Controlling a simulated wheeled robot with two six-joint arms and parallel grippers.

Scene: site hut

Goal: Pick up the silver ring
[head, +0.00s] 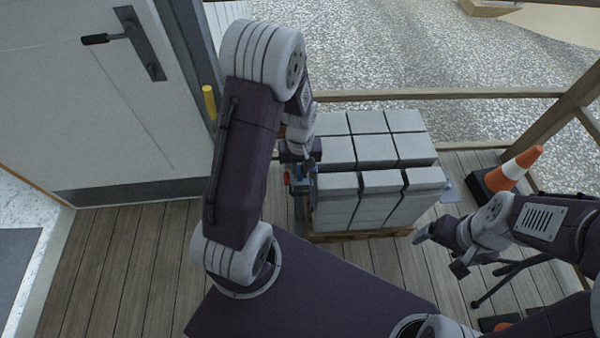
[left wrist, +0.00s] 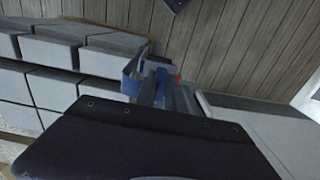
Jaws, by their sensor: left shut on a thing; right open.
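I cannot make out the silver ring in either view. My left gripper (head: 299,168) is at the near left corner of the stacked grey blocks, partly hidden by my own wrist. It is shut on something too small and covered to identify. Blue and red parts show around it in the head view. In the left wrist view a blue part (left wrist: 131,78) shows beyond my dark wrist housing, with a small red spot beside it. My right gripper (head: 437,245) is open and apart from the blocks, at their lower right; I see nothing in it.
Grey blocks (head: 382,182) stand on a wooden pallet (head: 365,235). A door (head: 100,110) and yellow post (head: 209,102) are at left. Wooden rails border gravel behind. The left plank floor (head: 120,250) is clear.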

